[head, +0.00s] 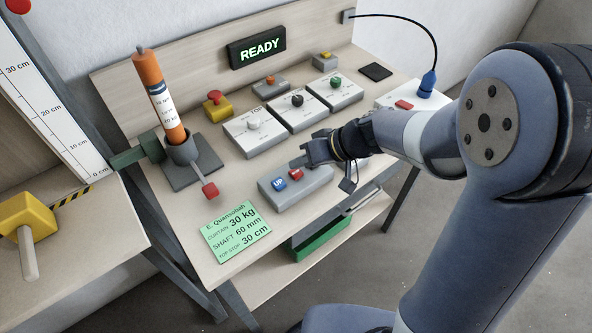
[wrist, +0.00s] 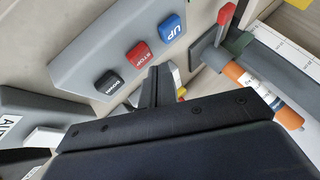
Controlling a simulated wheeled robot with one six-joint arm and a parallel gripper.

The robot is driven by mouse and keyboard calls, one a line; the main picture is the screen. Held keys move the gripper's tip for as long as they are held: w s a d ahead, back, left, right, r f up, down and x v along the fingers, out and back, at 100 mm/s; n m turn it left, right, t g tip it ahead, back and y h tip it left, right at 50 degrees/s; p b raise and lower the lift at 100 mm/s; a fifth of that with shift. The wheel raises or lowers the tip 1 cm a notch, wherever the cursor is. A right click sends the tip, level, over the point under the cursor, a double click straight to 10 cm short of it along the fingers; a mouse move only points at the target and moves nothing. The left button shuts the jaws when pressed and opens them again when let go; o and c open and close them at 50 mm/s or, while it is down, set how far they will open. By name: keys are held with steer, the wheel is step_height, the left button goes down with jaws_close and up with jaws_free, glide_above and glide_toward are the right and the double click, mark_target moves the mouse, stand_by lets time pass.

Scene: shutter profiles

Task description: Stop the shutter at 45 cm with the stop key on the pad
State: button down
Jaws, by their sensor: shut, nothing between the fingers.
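The grey pad (head: 308,188) lies on the bench with a blue UP key (head: 279,183) and a red STOP key (head: 296,174). In the wrist view the keys stand in a row: blue UP (wrist: 171,29), red STOP (wrist: 137,55) and black DOWN (wrist: 108,81). My gripper (head: 303,160) is shut and empty, close to the STOP end of the pad; I cannot tell whether it touches. The white scale (head: 45,100) at the left shows 10, 20 and 30 cm; 45 cm is out of view. No shutter edge is clearly visible.
A display (head: 257,47) reads READY. A green card (head: 236,232) reads curtain 30 kg, shaft 60 mm, top stop 30 cm. An orange tube (head: 158,90) stands in a grey holder with a red-tipped lever (head: 209,190). Several grey boxes stand behind the pad.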

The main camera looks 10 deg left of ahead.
mark_target(301, 173)
steer(key=shift+f, duration=0.15)
steer(key=shift+f+b, duration=0.35)
steer(key=shift+b, duration=0.45)
steer(key=shift+f+b, duration=0.4)
steer(key=shift+b, duration=0.3)
stand_by(0.6)
steer(key=shift+r, duration=0.1)
stand_by(0.3)
steer(key=shift+r+p, duration=0.3)
steer(key=shift+r, duration=0.5)
steer(key=shift+r+p, duration=1.35)
steer(key=shift+r, duration=1.2)
steer(key=shift+f, duration=0.2)
